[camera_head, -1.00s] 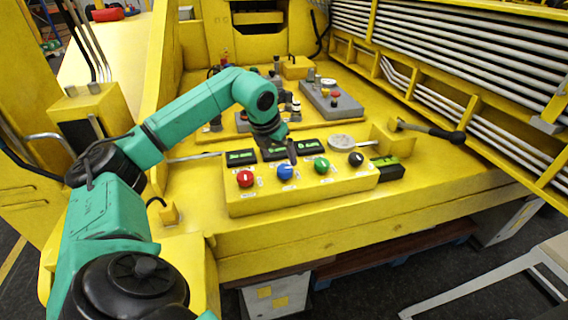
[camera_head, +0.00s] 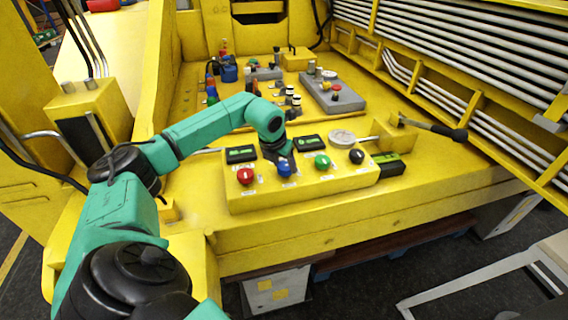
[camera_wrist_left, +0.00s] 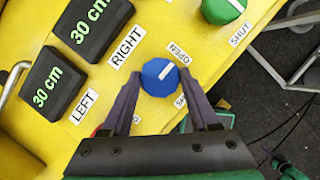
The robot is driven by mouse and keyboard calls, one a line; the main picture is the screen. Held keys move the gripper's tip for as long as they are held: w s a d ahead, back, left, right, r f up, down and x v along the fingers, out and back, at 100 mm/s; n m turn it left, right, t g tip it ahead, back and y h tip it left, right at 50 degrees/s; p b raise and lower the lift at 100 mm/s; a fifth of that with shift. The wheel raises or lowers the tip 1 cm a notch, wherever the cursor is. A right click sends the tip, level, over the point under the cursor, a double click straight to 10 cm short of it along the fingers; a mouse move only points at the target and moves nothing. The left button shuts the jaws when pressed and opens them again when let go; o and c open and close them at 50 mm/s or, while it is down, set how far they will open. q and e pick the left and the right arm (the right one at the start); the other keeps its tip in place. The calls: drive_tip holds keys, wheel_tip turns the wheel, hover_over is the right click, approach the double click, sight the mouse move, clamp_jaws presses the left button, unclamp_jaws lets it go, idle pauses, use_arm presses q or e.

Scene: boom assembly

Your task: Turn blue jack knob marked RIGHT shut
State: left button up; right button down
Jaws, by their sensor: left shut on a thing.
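The blue knob (camera_head: 285,170) stands on the front of the yellow control box (camera_head: 240,203), between a red knob (camera_head: 245,176) and a green knob (camera_head: 322,161). In the left wrist view the blue knob (camera_wrist_left: 153,85) has a white pointer line angled up and right, toward the OPEN label (camera_wrist_left: 179,54). The label RIGHT (camera_wrist_left: 126,48) is beside it; the SHUT label is partly hidden by a finger. My left gripper (camera_wrist_left: 160,78) is shut on the blue knob, one finger on each side. In the head view my left gripper (camera_head: 281,160) reaches it from above and behind.
Two displays in the left wrist view read 30 cm (camera_wrist_left: 90,28) (camera_wrist_left: 46,90). A black knob (camera_head: 357,156) sits right of the green one. Behind the box are a grey switch box (camera_head: 333,95) and several levers.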

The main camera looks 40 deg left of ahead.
use_arm(q)
drive_tip(key=shift+a+m+h+b, duration=0.1)
drive_tip(key=shift+m+h+b, duration=0.55)
drive_tip(key=shift+m, duration=0.65)
drive_tip(key=m+h+b, duration=0.1)
drive_tip(key=m, duration=0.1)
drive_tip(key=shift+m, duration=0.4)
drive_tip(key=m, duration=0.1)
drive_tip(key=m+h, duration=0.1)
drive_tip(key=m, duration=0.1)
drive_tip(key=shift+w+a+r+m+g, duration=0.1)
drive_tip(key=shift+w+r+m+g, duration=0.05)
drive_tip(key=shift+m+g, duration=0.15)
drive_tip(key=m+g+h+p, duration=0.1)
drive_tip(key=m, duration=0.2)
drive_tip(key=shift+a+m, duration=0.1)
drive_tip(key=shift+m, duration=0.2)
drive_tip(key=shift+w+m+g+h, duration=0.1)
drive_tip(key=shift+m+g+h, duration=0.3)
drive_tip(key=shift+m, duration=0.8)
drive_tip(key=shift+m+g, duration=0.6)
drive_tip(key=shift+m, duration=0.9)
